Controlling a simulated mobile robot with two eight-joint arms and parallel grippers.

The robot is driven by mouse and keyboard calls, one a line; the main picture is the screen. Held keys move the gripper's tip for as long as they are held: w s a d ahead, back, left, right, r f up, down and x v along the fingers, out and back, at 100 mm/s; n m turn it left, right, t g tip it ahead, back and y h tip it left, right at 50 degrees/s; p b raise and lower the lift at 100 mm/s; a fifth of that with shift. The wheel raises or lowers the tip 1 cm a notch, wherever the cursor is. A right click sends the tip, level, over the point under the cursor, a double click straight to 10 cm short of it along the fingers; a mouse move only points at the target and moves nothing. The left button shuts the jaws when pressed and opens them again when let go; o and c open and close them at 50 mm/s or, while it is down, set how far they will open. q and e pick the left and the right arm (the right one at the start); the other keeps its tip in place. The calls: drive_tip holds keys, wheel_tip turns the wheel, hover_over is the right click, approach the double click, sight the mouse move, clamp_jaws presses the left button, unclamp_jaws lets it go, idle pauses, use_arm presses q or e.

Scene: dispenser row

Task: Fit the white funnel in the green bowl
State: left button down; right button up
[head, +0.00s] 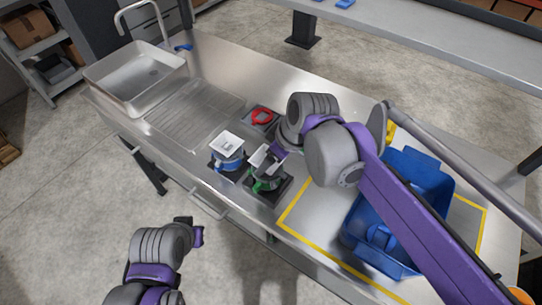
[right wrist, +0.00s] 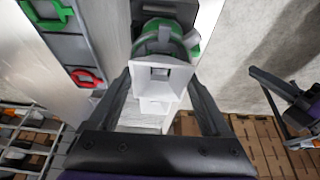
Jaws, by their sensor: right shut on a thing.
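The white funnel (head: 262,157) is held in my right gripper (head: 277,153), right above the green bowl (head: 268,184). In the right wrist view the funnel (right wrist: 160,72) sits between the two fingers, with the green bowl (right wrist: 167,35) just beyond it. The funnel overlaps the bowl there; I cannot tell whether it is seated or just above. The bowl stands on a dark square pad and is partly hidden by the funnel and gripper. My left gripper (head: 198,233) is low in front of the table, away from the bowls; its jaw opening is unclear.
A blue bowl (head: 229,161) with another white funnel (head: 227,144) stands just left of the green bowl. A red ring-shaped thing (head: 262,117) lies on a pad behind. A blue crate (head: 412,170) is on the right, a sink (head: 134,75) at the far left.

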use_arm(q)
drive_tip(key=shift+s+f, duration=0.2)
drive_tip(key=shift+f, duration=0.2)
use_arm(e)
drive_tip(key=shift+f, duration=0.55)
drive_tip(key=o, duration=1.1)
drive_tip(key=shift+s, duration=0.1)
use_arm(q)
drive_tip(key=shift+w+r, duration=0.1)
drive_tip(key=shift+r, duration=0.05)
use_arm(e)
drive_tip(key=shift+r, duration=0.1)
use_arm(q)
drive_tip(key=shift+w+r+p, duration=0.3)
drive_tip(key=shift+r+p, duration=0.1)
drive_tip(key=shift+r, duration=0.3)
drive_tip(key=shift+w+r+p, duration=0.3)
drive_tip(key=shift+r+p, duration=0.1)
drive_tip(key=shift+r, duration=0.25)
use_arm(e)
drive_tip(key=shift+v, duration=1.65)
drive_tip(key=shift+o, duration=0.5)
drive_tip(key=shift+r, duration=0.15)
